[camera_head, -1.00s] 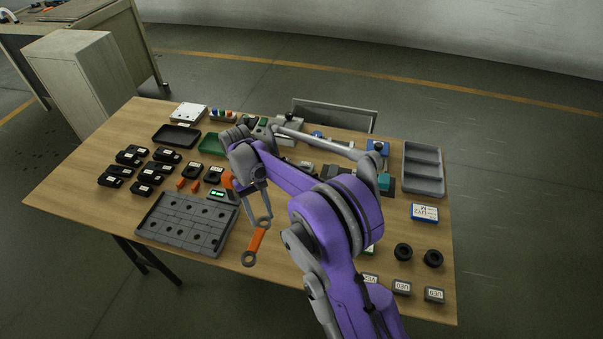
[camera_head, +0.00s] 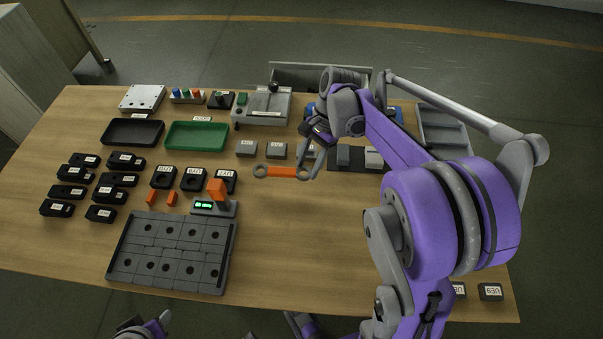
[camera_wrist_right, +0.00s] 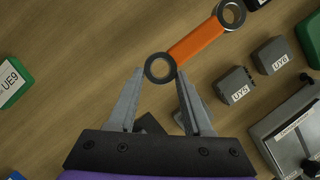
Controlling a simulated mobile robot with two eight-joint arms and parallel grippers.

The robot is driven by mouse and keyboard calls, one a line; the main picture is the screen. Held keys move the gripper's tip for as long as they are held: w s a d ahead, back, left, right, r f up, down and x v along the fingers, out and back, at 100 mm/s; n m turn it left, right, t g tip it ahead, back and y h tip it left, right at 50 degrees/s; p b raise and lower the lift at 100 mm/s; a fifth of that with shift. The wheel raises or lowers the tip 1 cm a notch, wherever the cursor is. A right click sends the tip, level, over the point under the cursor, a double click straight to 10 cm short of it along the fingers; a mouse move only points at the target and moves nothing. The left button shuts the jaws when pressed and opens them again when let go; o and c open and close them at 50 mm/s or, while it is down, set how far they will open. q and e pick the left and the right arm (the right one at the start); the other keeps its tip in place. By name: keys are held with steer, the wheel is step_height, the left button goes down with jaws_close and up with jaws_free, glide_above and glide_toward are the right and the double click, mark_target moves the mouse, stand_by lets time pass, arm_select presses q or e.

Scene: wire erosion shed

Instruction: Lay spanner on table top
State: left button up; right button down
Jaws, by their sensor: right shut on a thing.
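The spanner (camera_head: 284,172) has an orange handle and a grey ring at each end. My right gripper (camera_head: 309,167) is shut on its right-hand ring in the head view. In the right wrist view the near ring of the spanner (camera_wrist_right: 197,42) sits between the fingertips of the gripper (camera_wrist_right: 160,72), and the handle points away up and right. The spanner is over the wooden table top (camera_head: 270,225); I cannot tell whether it touches the wood.
Small grey blocks (camera_head: 277,150) stand just behind the spanner. An orange upright on a grey base (camera_head: 217,207) and a grey slotted tray (camera_head: 170,252) are to its left. Green (camera_head: 197,135) and black (camera_head: 132,131) trays lie farther back. The table's front middle is clear.

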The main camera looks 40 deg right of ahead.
mark_target(304, 184)
steer(key=shift+w+f+b, duration=0.1)
steer(key=shift+f+b, duration=0.25)
steer(key=shift+f, duration=2)
steer(key=shift+f, duration=0.15)
steer(key=shift+c, duration=1.6)
jaws_free()
